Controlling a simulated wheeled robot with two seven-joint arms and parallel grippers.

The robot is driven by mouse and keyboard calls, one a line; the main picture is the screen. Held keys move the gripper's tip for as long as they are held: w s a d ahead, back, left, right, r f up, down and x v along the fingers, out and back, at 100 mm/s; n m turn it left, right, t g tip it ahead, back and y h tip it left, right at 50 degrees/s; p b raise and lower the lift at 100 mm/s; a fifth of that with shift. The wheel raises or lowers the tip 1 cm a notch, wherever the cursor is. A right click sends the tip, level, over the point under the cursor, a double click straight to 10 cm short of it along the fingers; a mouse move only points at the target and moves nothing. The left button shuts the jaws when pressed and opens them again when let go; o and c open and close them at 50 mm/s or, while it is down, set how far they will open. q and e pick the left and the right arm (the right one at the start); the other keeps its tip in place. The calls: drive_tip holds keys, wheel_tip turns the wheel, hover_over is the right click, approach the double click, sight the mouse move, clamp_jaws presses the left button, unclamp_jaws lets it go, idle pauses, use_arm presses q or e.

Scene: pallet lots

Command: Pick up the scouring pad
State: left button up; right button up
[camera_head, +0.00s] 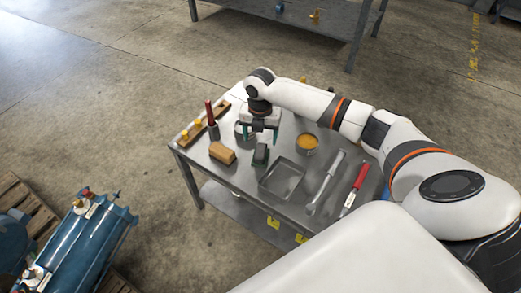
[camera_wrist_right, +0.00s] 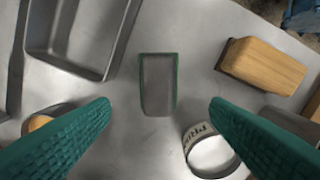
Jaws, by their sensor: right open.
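The scouring pad is a small dark grey-green block (camera_head: 261,155) on the grey metal table, between a wooden-looking block and a shallow tray. In the right wrist view the pad (camera_wrist_right: 158,85) is grey with a green edge and lies centrally, beyond the gap between my fingertips. My right gripper (camera_head: 260,135) points down over the table, just behind the pad in the head view. Its two green fingers (camera_wrist_right: 160,110) are wide apart with nothing between them. My left gripper is not in view.
The tan block (camera_head: 222,153) lies left of the pad and the metal tray (camera_head: 268,187) right of it. A ring-shaped container (camera_wrist_right: 208,155) sits close by the right finger in the wrist view.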

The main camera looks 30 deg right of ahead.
sight(261, 149)
wheel_tip(261, 149, down, 2)
drive_tip(key=f, duration=0.1)
drive_tip(key=f+b, duration=0.1)
drive_tip(key=f, duration=0.1)
drive_tip(key=shift+s+a+f+b, duration=0.1)
drive_tip(key=shift+s+f+b, duration=0.2)
drive_tip(key=shift+b, duration=0.1)
drive_tip(key=shift+w+f, duration=0.1)
drive_tip(key=shift+f, duration=0.4)
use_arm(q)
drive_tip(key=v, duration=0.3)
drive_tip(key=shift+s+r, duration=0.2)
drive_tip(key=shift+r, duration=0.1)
use_arm(e)
drive_tip(key=shift+c, duration=0.5)
